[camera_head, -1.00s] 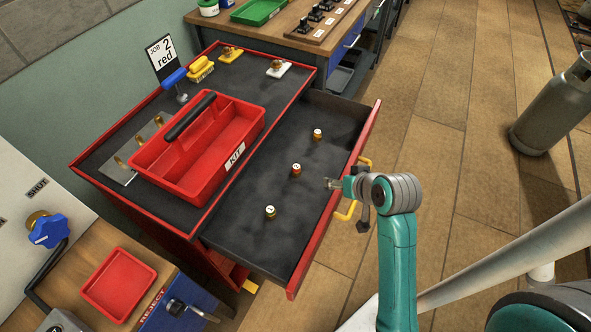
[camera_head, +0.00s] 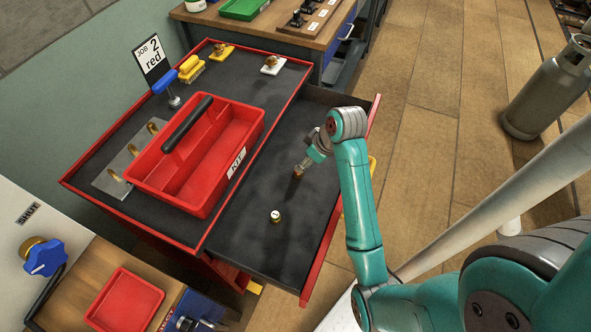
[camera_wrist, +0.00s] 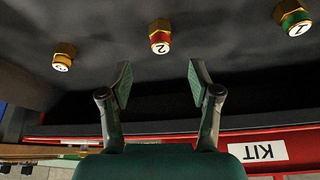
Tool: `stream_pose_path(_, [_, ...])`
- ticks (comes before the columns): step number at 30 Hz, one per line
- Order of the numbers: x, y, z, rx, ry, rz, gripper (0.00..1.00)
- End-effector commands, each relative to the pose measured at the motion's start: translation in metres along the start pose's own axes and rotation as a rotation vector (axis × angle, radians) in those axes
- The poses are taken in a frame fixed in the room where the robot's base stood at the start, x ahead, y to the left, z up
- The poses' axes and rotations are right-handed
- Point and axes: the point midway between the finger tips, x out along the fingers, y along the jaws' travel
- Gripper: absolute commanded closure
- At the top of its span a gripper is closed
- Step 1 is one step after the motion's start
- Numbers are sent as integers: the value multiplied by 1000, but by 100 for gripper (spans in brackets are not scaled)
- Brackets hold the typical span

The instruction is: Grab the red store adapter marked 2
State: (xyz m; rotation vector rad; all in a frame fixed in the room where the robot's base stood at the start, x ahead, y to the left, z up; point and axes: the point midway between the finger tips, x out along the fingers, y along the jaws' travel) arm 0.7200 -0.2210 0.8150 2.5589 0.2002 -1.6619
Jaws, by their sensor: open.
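The red adapter marked 2 (camera_wrist: 160,40) is a brass piece with a red band and a white numbered top. It stands in the open drawer, and in the wrist view it lies ahead of the gap between my fingers. My gripper (camera_wrist: 160,84) is open and empty, with the fingers apart and not around the adapter. In the head view my gripper (camera_head: 305,162) is above the middle adapter (camera_head: 298,174), partly covering it. A green-banded adapter marked 1 (camera_wrist: 296,20) is at the right. Another adapter (camera_wrist: 63,58), its mark hard to read, is at the left.
The drawer (camera_head: 250,235) is otherwise bare, with a red front edge. A red KIT tray (camera_head: 238,163) stands on the cabinet top beside it. A JOB 2 red sign (camera_head: 152,60) stands behind. A red reject tray (camera_head: 124,300) is at lower left.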

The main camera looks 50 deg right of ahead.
Motion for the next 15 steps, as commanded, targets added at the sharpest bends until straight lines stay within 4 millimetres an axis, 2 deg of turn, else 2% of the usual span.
stream_pose_path(3, [15,0,0,1,0,-1,38])
stream_pose_path(11, [33,0,1,2,0,1,38])
stream_pose_path(15, [54,-2,2,2,-1,0,38])
